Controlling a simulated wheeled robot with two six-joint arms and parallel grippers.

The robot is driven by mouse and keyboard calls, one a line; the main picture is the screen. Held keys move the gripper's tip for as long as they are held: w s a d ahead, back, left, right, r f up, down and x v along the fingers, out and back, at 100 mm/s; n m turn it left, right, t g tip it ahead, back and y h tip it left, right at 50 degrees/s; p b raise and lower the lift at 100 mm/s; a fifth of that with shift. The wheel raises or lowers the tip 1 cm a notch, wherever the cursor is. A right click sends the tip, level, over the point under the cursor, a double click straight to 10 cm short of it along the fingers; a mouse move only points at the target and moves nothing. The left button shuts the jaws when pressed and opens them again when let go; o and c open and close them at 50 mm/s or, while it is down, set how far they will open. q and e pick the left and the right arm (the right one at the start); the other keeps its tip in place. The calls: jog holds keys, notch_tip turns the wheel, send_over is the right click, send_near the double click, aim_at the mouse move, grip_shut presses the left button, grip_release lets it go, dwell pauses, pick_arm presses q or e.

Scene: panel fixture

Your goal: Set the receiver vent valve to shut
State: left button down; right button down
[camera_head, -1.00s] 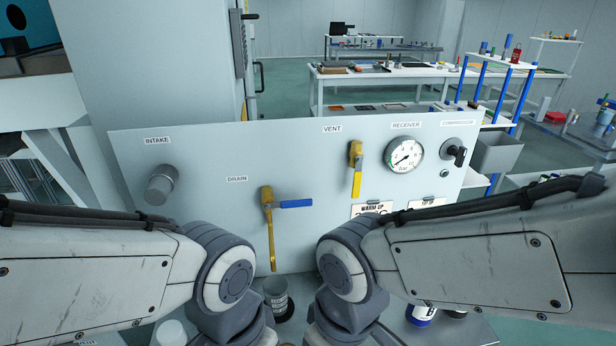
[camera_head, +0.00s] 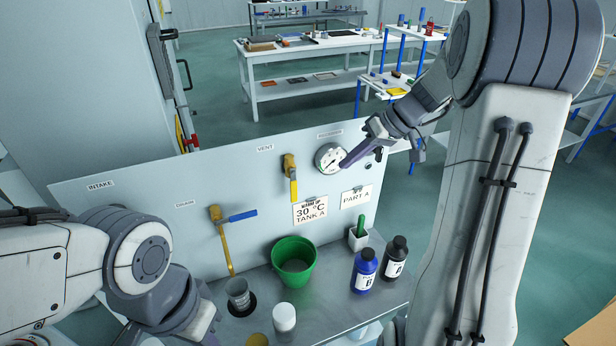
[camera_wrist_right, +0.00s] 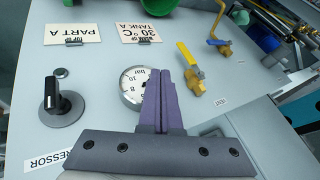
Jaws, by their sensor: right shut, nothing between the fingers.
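The vent valve (camera_head: 291,177) is on the grey panel under the VENT label (camera_head: 265,148). Its yellow lever hangs downward in the head view. It also shows in the wrist view (camera_wrist_right: 190,68), right of the fingers and apart from them. My right gripper (camera_head: 346,164) is shut and empty. Its purple fingertips are in front of the receiver gauge (camera_head: 328,153), right of the vent valve, and partly cover the dial in the wrist view (camera_wrist_right: 163,76). My left arm comes in at the lower left; its fingers are not visible.
A drain valve (camera_head: 230,217) with a blue handle is left of the vent. A dark selector knob (camera_wrist_right: 55,95) is on the panel. Two cards (camera_head: 310,211) hang below the gauge. A green bucket (camera_head: 294,262) and bottles (camera_head: 365,268) stand on the shelf below.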

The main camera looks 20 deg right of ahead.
aim_at(294, 186)
jog(key=w+a+f+p, duration=0.1)
jog(key=a+f, duration=0.1)
jog(key=a, duration=0.1)
jog(key=w+a+f+p, duration=0.1)
jog(key=a+f+p, duration=0.1)
jog(key=f, duration=0.1)
jog(key=w+a+f+p, duration=0.1)
jog(key=a+f+p, duration=0.1)
jog(key=a, duration=0.1)
jog(key=shift+w+a+f, duration=0.15)
jog(key=shift+a+f, duration=0.2)
jog(key=shift+f, duration=0.05)
